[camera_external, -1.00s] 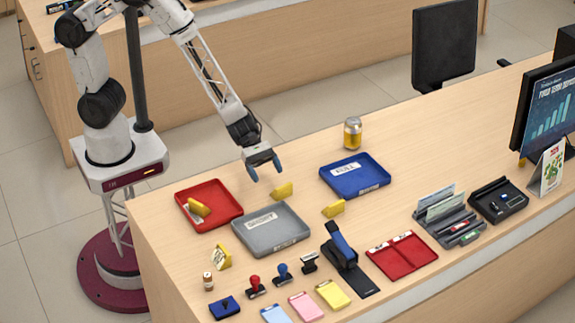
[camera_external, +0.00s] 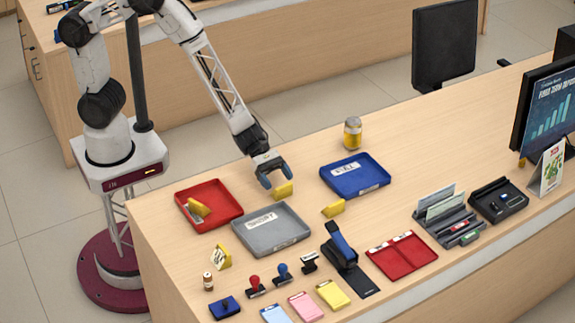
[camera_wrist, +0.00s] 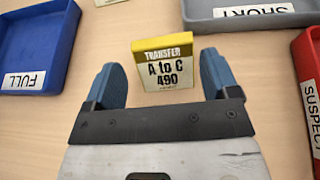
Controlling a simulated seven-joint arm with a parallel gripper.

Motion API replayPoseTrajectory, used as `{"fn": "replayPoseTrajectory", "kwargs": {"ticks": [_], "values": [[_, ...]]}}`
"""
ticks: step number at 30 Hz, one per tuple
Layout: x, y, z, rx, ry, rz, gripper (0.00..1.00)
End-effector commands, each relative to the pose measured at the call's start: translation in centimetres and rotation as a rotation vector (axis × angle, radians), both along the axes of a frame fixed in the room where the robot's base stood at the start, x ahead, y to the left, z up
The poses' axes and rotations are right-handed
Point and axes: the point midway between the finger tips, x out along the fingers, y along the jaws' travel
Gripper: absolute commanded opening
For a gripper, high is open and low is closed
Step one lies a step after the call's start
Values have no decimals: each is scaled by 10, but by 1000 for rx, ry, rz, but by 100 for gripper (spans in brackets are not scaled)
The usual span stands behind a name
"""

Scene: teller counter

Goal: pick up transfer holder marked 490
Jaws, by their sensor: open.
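The transfer holder marked 490 (camera_wrist: 165,68) is a small yellow-topped block with a white face reading "TRANSFER A to C 490". In the wrist view it stands ahead of and between the blue fingertips, with a visible gap on either side. In the external view it is the yellow holder (camera_external: 284,191) on the counter, right by the fingertips; its printed face is not visible there. My gripper (camera_external: 276,178) is open and empty, pointing down just behind the holder. Both fingers also show in the wrist view (camera_wrist: 162,78).
A grey SHORT tray (camera_external: 271,248) lies in front, a red SUSPECT tray (camera_external: 232,222) to the left, and a blue FULL tray (camera_external: 347,193) to the right.

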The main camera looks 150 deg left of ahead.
Motion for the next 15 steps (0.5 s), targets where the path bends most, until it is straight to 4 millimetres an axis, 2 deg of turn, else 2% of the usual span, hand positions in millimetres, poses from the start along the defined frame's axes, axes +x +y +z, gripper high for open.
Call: {"fn": "replayPoseTrajectory", "kwargs": {"ticks": [15], "values": [[8, 0, -4, 1, 0, -1, 81]]}}
